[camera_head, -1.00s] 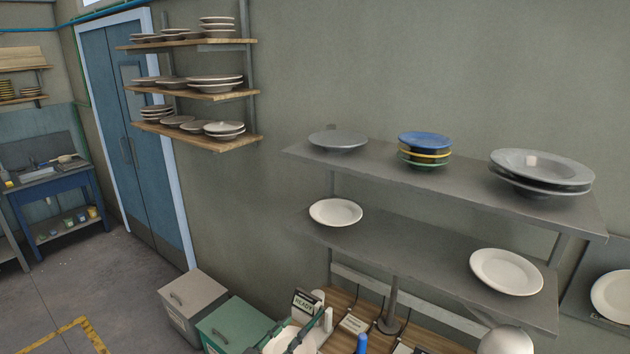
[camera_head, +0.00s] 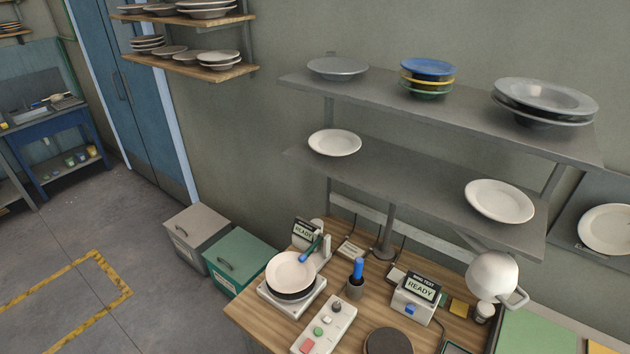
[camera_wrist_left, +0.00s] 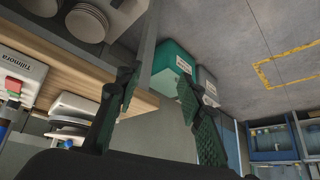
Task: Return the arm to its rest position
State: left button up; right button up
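My left gripper (camera_wrist_left: 157,92) shows in the left wrist view. Its two dark fingers with green pads stand apart, and nothing is between them. It hangs out past the wooden bench edge, with the floor and bins behind it. Neither gripper shows in the head view. A white plate (camera_head: 291,271) sits over a darker dish on a white device (camera_head: 291,301) on the bench. A stick with a teal and blue handle (camera_head: 311,250) is beside the plate's right rim; I cannot tell whether it touches.
The wooden bench (camera_head: 260,331) holds a button box (camera_head: 323,326), a READY display unit (camera_head: 414,300), a blue-handled tool in a cup (camera_head: 357,272) and a kettle-like white vessel (camera_head: 492,276). Grey shelves (camera_head: 400,173) with plates overhang it. A green bin (camera_head: 240,262) and open floor lie left.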

pick_arm(q)
jog(key=s+a+g, duration=0.3)
jog(key=s+a, duration=0.1)
jog(key=s, duration=0.7)
notch_tip(320, 180, down, 35)
jog(key=s+d+g+b, duration=0.1)
jog(key=s+d+b, duration=0.1)
jog(key=b, duration=0.3)
jog(key=s+f+g+b, duration=0.1)
jog(key=s+f+b, duration=0.4)
jog(key=s+f, duration=1.4)
notch_tip(320, 180, down, 5)
jog(key=shift+s+r+g, duration=0.15)
jog(key=shift+s+g, duration=0.15)
jog(key=shift+s, duration=0.05)
